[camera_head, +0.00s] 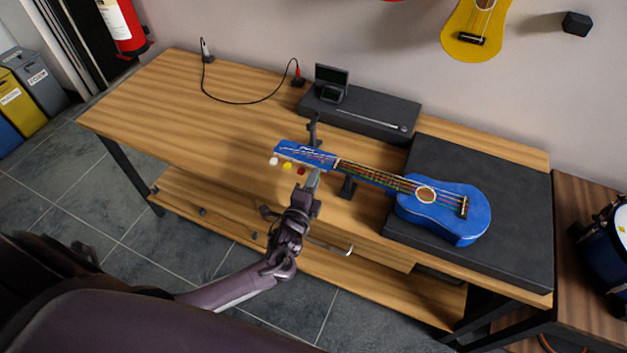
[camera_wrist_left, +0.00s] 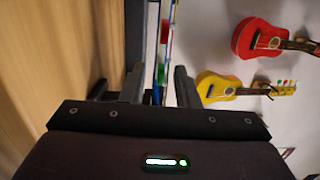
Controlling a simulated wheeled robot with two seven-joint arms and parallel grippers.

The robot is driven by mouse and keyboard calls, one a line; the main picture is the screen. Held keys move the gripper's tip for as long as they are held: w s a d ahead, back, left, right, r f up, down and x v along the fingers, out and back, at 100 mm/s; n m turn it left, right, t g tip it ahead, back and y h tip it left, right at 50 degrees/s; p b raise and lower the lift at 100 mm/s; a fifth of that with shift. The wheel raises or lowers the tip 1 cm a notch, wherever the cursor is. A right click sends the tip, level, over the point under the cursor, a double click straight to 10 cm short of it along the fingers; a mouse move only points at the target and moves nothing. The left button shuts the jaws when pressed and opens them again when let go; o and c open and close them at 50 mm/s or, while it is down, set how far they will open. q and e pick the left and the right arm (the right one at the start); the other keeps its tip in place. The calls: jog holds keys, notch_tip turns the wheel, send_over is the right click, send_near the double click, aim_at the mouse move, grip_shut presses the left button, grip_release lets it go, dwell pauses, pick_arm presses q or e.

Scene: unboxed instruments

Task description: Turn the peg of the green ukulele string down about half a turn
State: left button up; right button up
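The blue ukulele (camera_head: 462,212) lies with its body on a dark mat and its neck pointing left. Its headstock (camera_head: 298,152) is held up by a dark stand. White (camera_head: 274,161), yellow (camera_head: 287,165) and red (camera_head: 301,171) pegs stick out on its near side. My left gripper (camera_head: 314,180) is at the near side of the headstock, just right of the red peg. In the left wrist view its fingers (camera_wrist_left: 160,88) are apart, with the green peg (camera_wrist_left: 160,74) showing in the gap between them. Finger contact with it cannot be seen. My right gripper is not in view.
The wooden workbench (camera_head: 180,105) is mostly clear at left. A dark mat (camera_head: 520,220) covers its right end. A black tray with a small tuner-like device (camera_head: 331,80) stands at the back, beside a cable (camera_head: 245,101). A yellow ukulele (camera_head: 468,45) hangs on the wall.

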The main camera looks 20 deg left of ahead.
pick_arm(q)
jog(key=shift+s, duration=0.15)
jog(key=s+b, duration=0.1)
jog(key=s, duration=0.6)
jog(key=shift+s+d, duration=0.25)
